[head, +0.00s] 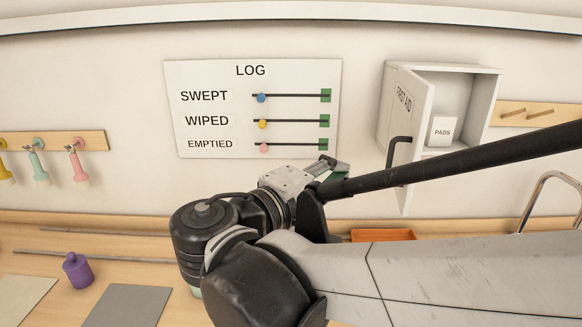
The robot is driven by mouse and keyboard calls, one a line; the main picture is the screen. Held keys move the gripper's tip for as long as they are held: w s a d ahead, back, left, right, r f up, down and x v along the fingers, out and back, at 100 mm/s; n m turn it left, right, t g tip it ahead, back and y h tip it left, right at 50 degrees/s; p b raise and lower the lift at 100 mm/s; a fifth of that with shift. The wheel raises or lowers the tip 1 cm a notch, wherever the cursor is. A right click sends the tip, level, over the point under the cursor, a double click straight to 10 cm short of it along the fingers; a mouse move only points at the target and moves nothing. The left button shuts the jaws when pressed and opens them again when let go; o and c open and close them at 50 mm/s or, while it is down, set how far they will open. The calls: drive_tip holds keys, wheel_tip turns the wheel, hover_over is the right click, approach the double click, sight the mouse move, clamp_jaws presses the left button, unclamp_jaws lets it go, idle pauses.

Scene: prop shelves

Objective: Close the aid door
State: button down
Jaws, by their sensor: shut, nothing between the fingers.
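The first aid cabinet (486,98) is a white box on the wall at the upper right. Its door (413,105), lettered FIRST AID, stands open, swung out toward me on its left side. A black handle (394,150) is on the door's face. A box marked PADS (441,131) is inside the cabinet. My gripper (340,166) is left of the door, below the log board, apart from the handle. Its fingers are shut and empty, partly hidden by my arm. My arm crosses in front of the lower right of the view.
The LOG board (210,150) with slider beads hangs left of the cabinet. Several colored tools (40,165) hang on a wooden rail at left. A purple weight (77,270) and an orange tray (383,235) are on the bench. A metal rail (545,190) stands at right.

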drive_tip(key=w+d+p, duration=0.1)
drive_tip(key=w+d, duration=0.2)
drive_tip(key=d, duration=0.4)
drive_tip(key=shift+d, duration=0.4)
drive_tip(key=shift+s+d, duration=0.1)
drive_tip(key=shift+s, duration=0.05)
